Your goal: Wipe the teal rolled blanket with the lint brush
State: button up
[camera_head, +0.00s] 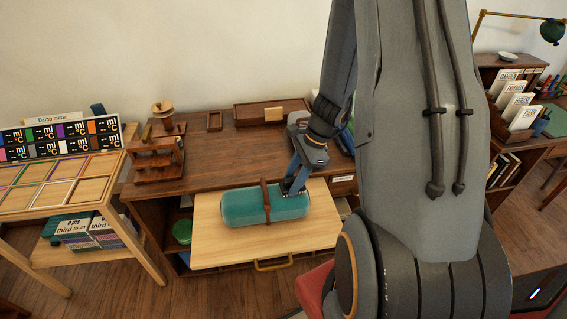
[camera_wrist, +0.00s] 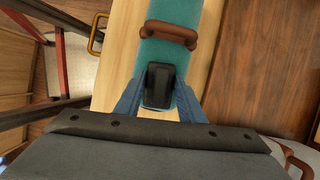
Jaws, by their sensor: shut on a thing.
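The teal rolled blanket (camera_head: 240,207) lies on a light wooden pull-out board (camera_head: 215,247). A brown strap (camera_head: 266,199) goes around its middle. In the wrist view the blanket (camera_wrist: 171,62) runs away from my gripper (camera_wrist: 159,103). My gripper (camera_head: 292,189) is at the blanket's right end in the head view. Its blue fingers are shut on a black object, seemingly the lint brush (camera_wrist: 159,86). The brush overlaps the near end of the blanket in the wrist view. Its underside is hidden, so I cannot tell whether it touches the blanket.
The brown desk top (camera_head: 205,150) behind the board holds a small wooden rack (camera_head: 157,163) and a wooden tray. The board has a brass handle (camera_head: 272,265) at its front. A slanted display table (camera_head: 60,190) stands at left. My arm hides the desk's right side.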

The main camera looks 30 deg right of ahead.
jog(key=shift+s+d+f, duration=0.1)
jog(key=shift+s+d, duration=0.1)
jog(key=shift+d, duration=0.4)
jog(key=shift+s+d, duration=0.2)
jog(key=shift+d, duration=0.35)
jog(key=shift+s+d, duration=0.1)
jog(key=shift+d, duration=0.25)
jog(key=shift+a, duration=0.35)
jog(key=a, duration=0.2)
jog(key=w+a, duration=0.1)
jog(key=a, duration=0.1)
jog(key=shift+w, duration=0.15)
jog(key=shift+w+a+r, duration=0.2)
jog(key=shift+a, duration=0.5)
notch_tip(320, 180, up, 3)
jog(key=shift+s+d+r+p, duration=0.1)
jog(key=shift+r+p, duration=0.05)
jog(key=shift+p, duration=0.95)
jog(key=shift+r+p, duration=2.1)
jog(key=shift+r, duration=0.2)
